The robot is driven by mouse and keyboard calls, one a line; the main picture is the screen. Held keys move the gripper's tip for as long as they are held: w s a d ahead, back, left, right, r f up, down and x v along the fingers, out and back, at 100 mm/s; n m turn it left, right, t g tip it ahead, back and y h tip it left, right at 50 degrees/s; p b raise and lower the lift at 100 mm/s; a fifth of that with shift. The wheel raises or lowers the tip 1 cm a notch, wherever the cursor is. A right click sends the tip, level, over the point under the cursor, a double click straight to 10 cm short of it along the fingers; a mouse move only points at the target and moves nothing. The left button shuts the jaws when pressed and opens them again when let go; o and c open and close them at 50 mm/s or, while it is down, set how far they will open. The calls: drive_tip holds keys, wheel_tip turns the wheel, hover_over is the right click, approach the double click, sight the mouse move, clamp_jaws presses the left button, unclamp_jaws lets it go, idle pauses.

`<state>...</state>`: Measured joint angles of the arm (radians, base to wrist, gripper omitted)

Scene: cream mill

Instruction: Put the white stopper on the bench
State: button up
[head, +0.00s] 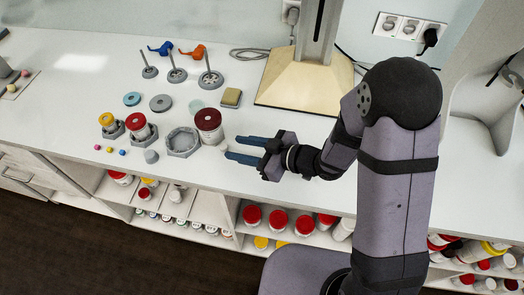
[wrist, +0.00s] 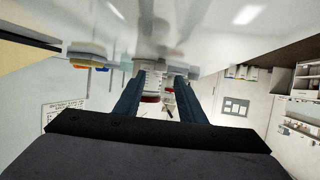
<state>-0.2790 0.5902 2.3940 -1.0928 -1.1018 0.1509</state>
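My gripper (head: 231,147) is on the right side of the row of jars, its two blue fingers parted and pointing left. A small whitish thing (head: 224,146), probably the white stopper, shows at the fingertips. I cannot tell whether the fingers touch it or whether it rests on the bench (head: 90,75). In the wrist view, the fingers are apart, and a white jar with a dark red lid (wrist: 150,88) shows upside down beyond the gap; the stopper is not clear there. In the head view this red-lidded jar (head: 208,127) stands just left of the fingertips.
A sponge (head: 231,97) lies behind. Shelves of jars (head: 278,218) lie below the front edge.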

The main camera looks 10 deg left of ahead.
drive_tip(key=v, duration=0.8)
drive_tip(key=shift+a, duration=0.1)
